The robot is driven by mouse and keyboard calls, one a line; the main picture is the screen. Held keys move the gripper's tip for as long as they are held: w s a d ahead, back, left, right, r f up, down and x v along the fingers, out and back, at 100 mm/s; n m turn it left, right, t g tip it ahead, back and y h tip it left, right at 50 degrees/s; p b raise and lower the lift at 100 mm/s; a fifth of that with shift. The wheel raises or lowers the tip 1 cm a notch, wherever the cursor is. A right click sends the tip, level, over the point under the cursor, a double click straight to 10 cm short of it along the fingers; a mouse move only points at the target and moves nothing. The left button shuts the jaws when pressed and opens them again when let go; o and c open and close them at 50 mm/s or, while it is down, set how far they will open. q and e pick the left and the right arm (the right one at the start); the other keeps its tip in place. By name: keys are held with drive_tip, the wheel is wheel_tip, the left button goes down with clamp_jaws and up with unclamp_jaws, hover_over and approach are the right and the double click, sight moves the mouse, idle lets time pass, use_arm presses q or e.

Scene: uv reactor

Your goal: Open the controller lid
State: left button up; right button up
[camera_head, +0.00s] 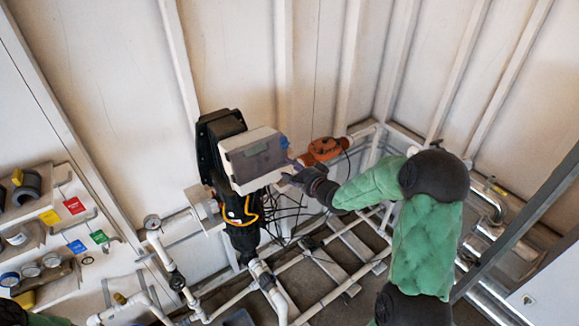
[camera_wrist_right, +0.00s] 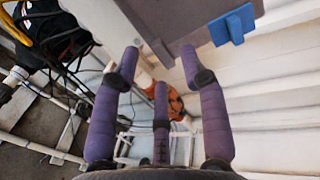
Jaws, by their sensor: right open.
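The controller (camera_head: 236,146) is a white box with a dark grey see-through lid (camera_head: 259,158), which looks shut in the head view. A blue tab (camera_head: 284,142) sits at the lid's right edge; it also shows large in the wrist view (camera_wrist_right: 233,25). My right gripper (camera_head: 291,174) is beside the lower right edge of the controller. In the wrist view its purple fingers (camera_wrist_right: 160,56) are spread apart with nothing between them, and the box's edge is just beyond the tips. Whether a finger touches the lid, I cannot tell. My left gripper is not in view.
An orange actuator (camera_head: 322,150) is behind my right gripper. Black cables (camera_head: 285,213) hang below the controller. White pipes and a frame (camera_head: 340,250) fill the floor area. A panel with coloured tags (camera_head: 75,205) stands at the left. Corrugated walls close off the back.

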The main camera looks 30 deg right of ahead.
drive_tip(key=shift+x, duration=0.8)
clamp_jaws()
